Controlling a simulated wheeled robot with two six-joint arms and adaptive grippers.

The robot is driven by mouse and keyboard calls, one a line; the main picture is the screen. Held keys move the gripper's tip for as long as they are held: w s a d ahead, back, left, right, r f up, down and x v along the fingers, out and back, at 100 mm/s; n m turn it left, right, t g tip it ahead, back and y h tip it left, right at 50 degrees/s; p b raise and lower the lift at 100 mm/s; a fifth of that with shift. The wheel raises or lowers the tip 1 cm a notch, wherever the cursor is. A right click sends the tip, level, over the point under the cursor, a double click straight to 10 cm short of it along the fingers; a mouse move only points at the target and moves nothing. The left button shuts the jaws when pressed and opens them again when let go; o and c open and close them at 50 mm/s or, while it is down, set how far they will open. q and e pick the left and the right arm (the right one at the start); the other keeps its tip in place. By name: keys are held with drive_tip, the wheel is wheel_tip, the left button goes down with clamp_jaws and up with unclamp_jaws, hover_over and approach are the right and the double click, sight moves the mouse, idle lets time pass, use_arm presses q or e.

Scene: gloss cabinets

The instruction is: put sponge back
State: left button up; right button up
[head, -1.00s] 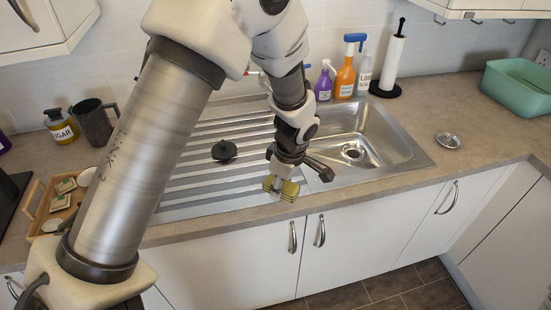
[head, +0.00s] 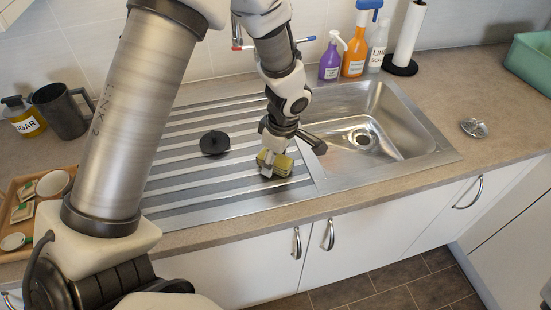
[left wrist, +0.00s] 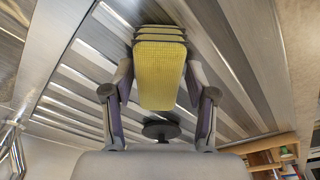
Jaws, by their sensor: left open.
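The yellow sponge (head: 283,166) is at the right front part of the ribbed steel drainer (head: 190,185), left of the sink bowl. My left gripper (head: 271,166) reaches down to it from above. In the left wrist view the sponge (left wrist: 160,75) lies between the two fingers of the left gripper (left wrist: 159,85). The fingers are open, with narrow gaps beside the sponge. I cannot tell whether the sponge's underside fully rests on the drainer. My right gripper is not in view.
A black round plug (head: 214,143) lies on the drainer left of the sponge. The sink bowl (head: 385,120) is empty. Spray bottles (head: 354,48) and a paper-towel holder (head: 405,45) stand behind. A wooden tray (head: 22,190) and a dark jug (head: 62,110) are at left.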

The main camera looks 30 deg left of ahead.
sight(281, 160)
use_arm(q)
drive_tip(key=shift+s+d+r, duration=0.1)
drive_tip(key=shift+r, duration=0.05)
wheel_tip(281, 160, up, 12)
drive_tip(key=d, duration=0.1)
drive_tip(key=shift+d+b, duration=0.35)
drive_tip(key=shift+b, duration=0.1)
